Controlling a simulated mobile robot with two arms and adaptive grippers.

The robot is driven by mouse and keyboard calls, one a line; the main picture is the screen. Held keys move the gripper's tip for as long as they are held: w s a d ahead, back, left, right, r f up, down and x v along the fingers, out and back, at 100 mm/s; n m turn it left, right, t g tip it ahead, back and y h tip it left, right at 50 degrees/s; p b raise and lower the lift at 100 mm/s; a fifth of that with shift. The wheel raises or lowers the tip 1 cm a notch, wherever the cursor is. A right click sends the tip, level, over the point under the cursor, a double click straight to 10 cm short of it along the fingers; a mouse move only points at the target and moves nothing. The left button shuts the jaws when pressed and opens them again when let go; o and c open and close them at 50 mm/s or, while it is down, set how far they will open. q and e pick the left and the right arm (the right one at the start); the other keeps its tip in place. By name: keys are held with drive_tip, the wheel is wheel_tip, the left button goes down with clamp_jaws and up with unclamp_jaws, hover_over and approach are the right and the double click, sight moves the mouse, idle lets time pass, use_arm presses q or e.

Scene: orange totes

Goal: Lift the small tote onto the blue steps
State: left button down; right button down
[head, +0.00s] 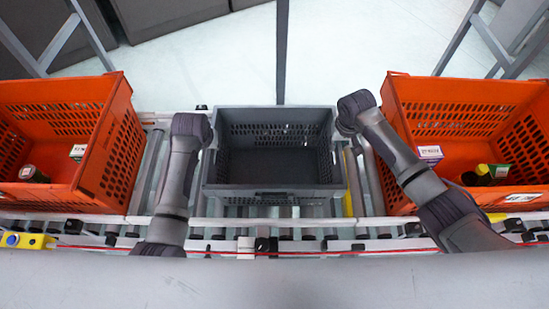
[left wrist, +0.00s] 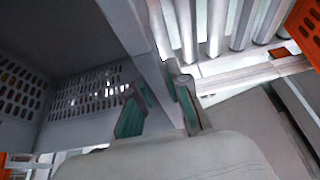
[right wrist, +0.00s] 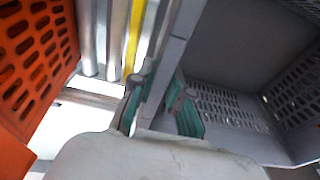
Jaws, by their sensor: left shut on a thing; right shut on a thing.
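The small grey tote (head: 270,194) sits upright and empty on the roller conveyor, between two orange totes. My right gripper (head: 343,130) is at its right side wall. In the right wrist view my right gripper (right wrist: 160,92) has its teal-padded fingers on both sides of that wall and is shut on it. In the left wrist view my left gripper (left wrist: 158,94) is shut on the left side wall, with one finger inside the tote and one outside. My left forearm hides the left gripper's fingers in the head view. No blue steps show in any view.
A left orange tote (head: 121,150) and a right orange tote (head: 400,125) stand close on either side, each with a few small goods. The conveyor's front rail (head: 230,222) runs in front of me. Grey metal posts (head: 282,55) stand behind the conveyor.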

use_arm(q)
drive_tip(key=shift+r, duration=0.15)
use_arm(e)
drive_tip(key=shift+r, duration=0.1)
